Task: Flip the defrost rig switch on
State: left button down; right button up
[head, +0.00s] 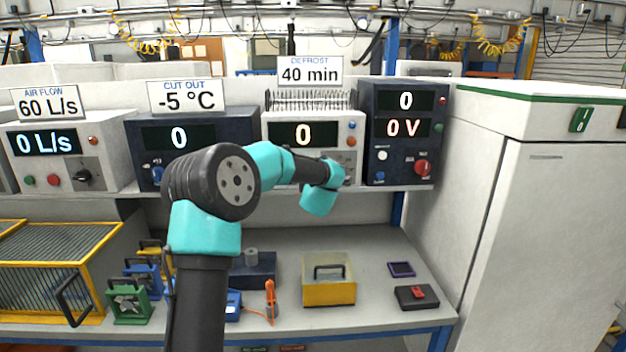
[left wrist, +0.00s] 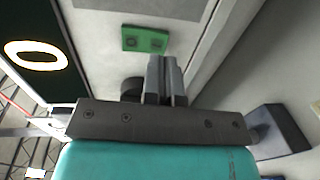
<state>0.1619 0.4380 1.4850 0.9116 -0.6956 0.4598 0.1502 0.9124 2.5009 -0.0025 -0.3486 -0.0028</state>
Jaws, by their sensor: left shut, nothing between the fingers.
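The defrost rig (head: 272,122) is the white box on the shelf under the "DEFROST 40 min" sign (head: 310,71). Its display (head: 303,134) reads 0. My left arm reaches across its lower front, and the wrist covers the lower right of the panel. My left gripper's fingers are hidden in the head view. In the left wrist view the left gripper (left wrist: 165,64) is shut and empty, close to a pale panel. A green plate (left wrist: 145,40) lies just beyond the fingertips; contact cannot be told. A dark round part (left wrist: 131,88) is partly hidden beside the fingers. The switch's position is unclear.
A white cabinet (head: 520,150) stands at the right. A yellow box (head: 328,292) and a black box with a red top (head: 417,297) rest on the bench below.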

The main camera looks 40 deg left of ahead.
pick_arm(q)
jog(key=shift+x, duration=1.3)
jog(key=shift+w+a, duration=0.1)
jog(key=shift+a, duration=0.1)
jog(key=shift+d+f, duration=0.1)
jog(key=f+v, duration=0.3)
jog(key=v, duration=1)
jog(key=shift+s+d, duration=0.3)
jog(key=shift+s, duration=0.05)
jog(key=shift+f, duration=0.15)
